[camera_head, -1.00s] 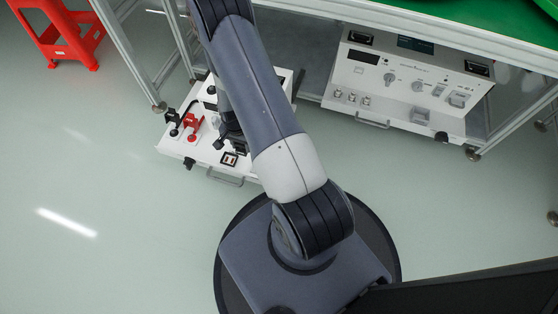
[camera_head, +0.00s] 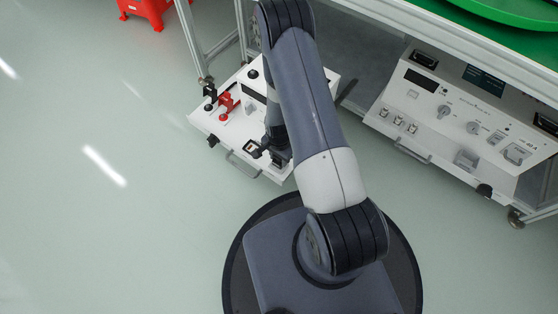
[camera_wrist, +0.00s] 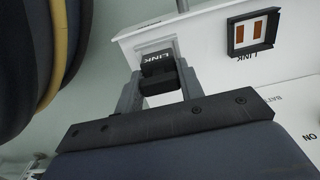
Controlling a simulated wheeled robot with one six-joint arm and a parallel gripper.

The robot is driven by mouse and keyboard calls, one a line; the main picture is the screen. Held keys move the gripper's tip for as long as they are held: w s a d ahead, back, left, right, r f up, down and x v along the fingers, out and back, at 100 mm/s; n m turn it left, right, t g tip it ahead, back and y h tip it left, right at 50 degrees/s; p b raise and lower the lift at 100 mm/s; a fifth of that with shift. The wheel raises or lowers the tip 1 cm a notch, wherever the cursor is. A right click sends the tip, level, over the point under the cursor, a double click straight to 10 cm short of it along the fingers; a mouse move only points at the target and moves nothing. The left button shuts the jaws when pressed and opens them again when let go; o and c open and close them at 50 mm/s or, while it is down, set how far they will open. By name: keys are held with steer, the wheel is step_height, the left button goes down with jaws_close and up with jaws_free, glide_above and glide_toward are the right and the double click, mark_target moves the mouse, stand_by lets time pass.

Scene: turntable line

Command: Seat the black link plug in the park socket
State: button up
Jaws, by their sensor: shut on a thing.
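My gripper (camera_wrist: 160,82) is shut on the black link plug (camera_wrist: 157,66), a small black block with the white word LINK, in the wrist view. The plug is over the white panel's left end, at a pale rectangular patch (camera_wrist: 157,46) that it partly hides; I cannot tell whether that is the park socket or whether they touch. The black-framed LINK socket (camera_wrist: 253,33) with two copper-coloured contacts is empty, to the right of the plug. In the head view my gripper (camera_head: 279,157) is just right of that socket (camera_head: 251,148); the plug is not clear there.
The white floor unit (camera_head: 213,125) carries a red lever (camera_head: 227,103), black knobs and a front handle (camera_head: 243,166). A second white unit (camera_head: 450,135) stands under the green-topped table (camera_head: 520,35). A red stool (camera_head: 143,8) is at the top. The floor at left is clear.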

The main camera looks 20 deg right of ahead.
steer(key=shift+f, duration=0.8)
steer(key=shift+f, duration=0.15)
steer(key=o, duration=1.1)
step_height(320, 180, up, 12)
steer(key=p, duration=0.4)
steer(key=shift+r+p, duration=0.2)
steer(key=shift+p, duration=0.15)
steer(key=shift+f, duration=0.15)
steer(key=shift+f+b, duration=1.65)
steer(key=shift+f, duration=2.4)
